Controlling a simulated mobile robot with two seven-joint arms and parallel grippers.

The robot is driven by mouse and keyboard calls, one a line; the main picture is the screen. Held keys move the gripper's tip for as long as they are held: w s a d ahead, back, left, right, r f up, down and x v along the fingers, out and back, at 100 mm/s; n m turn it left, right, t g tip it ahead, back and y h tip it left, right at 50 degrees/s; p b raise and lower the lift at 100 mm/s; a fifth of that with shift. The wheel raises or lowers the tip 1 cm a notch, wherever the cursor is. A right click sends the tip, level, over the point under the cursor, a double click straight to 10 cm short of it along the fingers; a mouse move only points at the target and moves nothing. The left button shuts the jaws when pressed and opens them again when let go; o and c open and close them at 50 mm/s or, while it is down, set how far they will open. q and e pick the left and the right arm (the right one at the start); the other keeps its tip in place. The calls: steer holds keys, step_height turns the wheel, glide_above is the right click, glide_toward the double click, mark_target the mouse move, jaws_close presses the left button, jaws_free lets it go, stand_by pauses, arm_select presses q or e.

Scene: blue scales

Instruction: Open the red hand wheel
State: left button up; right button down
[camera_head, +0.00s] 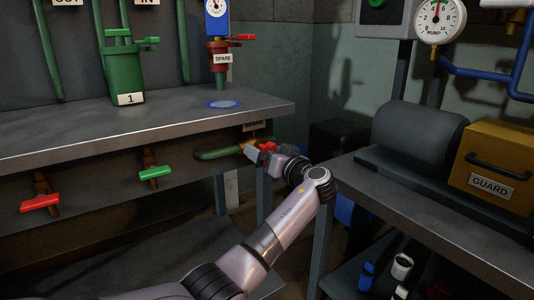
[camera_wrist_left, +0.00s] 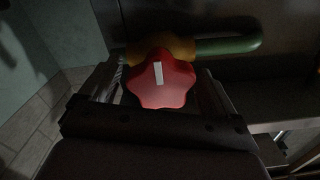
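The red hand wheel (camera_wrist_left: 162,84), a lobed knob with a white mark, fills the middle of the left wrist view. Behind it are a yellow-orange valve body (camera_wrist_left: 165,46) and a green pipe (camera_wrist_left: 228,45). In the head view the wheel (camera_head: 268,147) shows as a small red patch under the bench edge, partly hidden by my gripper. My left gripper (camera_head: 259,151) is at the wheel, one finger on each side of it. It looks open around the wheel; whether a finger touches is unclear. My right gripper is out of view.
A grey bench (camera_head: 130,133) overhangs the wheel. A red handle (camera_head: 41,202) and a green handle (camera_head: 155,173) sit below its edge to the left. On the right, a second bench (camera_head: 345,181) carries a grey cylinder (camera_head: 415,135) and a yellow GUARD box (camera_head: 497,160).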

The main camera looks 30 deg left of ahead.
arm_select(q)
steer(key=shift+s+d+r, duration=0.1)
steer(key=shift+d, duration=0.25)
steer(key=p+v, duration=0.2)
steer(key=v, duration=0.4)
steer(key=shift+d, duration=0.25)
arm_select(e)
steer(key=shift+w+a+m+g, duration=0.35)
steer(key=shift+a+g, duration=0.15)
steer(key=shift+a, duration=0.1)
arm_select(q)
steer(key=shift+s, duration=0.1)
